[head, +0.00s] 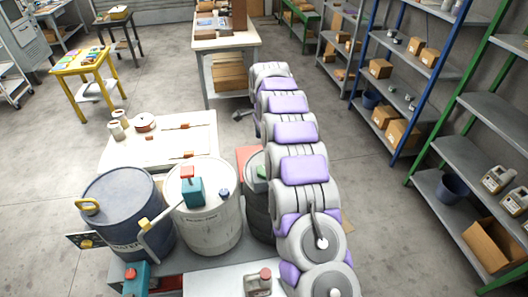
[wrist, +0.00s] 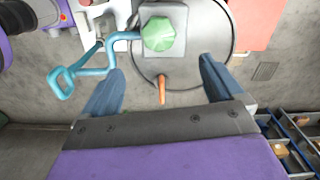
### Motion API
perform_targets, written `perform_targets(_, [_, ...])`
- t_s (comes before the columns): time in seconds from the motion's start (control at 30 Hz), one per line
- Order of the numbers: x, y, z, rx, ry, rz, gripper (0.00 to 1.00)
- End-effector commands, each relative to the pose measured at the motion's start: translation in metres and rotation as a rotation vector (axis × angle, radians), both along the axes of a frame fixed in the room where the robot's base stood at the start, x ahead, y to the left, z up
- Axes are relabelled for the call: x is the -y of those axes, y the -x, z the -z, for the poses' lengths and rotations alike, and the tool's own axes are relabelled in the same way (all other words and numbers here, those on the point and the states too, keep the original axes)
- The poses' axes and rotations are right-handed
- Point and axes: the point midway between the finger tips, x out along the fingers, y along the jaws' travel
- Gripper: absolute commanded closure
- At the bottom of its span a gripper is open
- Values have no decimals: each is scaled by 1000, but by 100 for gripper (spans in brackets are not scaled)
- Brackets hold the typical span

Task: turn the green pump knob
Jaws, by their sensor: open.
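The green pump knob (wrist: 159,34) is a faceted cap on a grey block (wrist: 178,18) on top of a round drum lid (wrist: 215,50) in the wrist view. In the head view a small green part (head: 262,172) shows on the dark drum (head: 258,205), largely covered by my arm. My gripper (wrist: 160,66) is open, its two blue-grey fingers apart, with nothing between them but the lid edge and a short orange spout (wrist: 162,90). The knob lies beyond the fingertips, roughly centred between them. My gripper is hidden in the head view.
A teal bent pipe (wrist: 92,70) with a loop end runs left from the knob block, near the left finger. A white drum (head: 208,215) and a blue drum (head: 125,215) stand left of the dark drum. A white table (head: 190,140) is behind them. Shelves (head: 480,110) line the right.

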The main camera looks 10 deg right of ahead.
Motion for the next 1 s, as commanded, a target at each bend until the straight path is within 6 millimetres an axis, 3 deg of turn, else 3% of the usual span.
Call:
perform_targets(0.23, [-1, -1, -25, 1, 1, 0, 6])
perform_targets(0.77, [-1, 0, -27, -1, 0, -2, 6])
perform_targets(1.0, [-5, 21, -42, -10, -13, -91, 6])
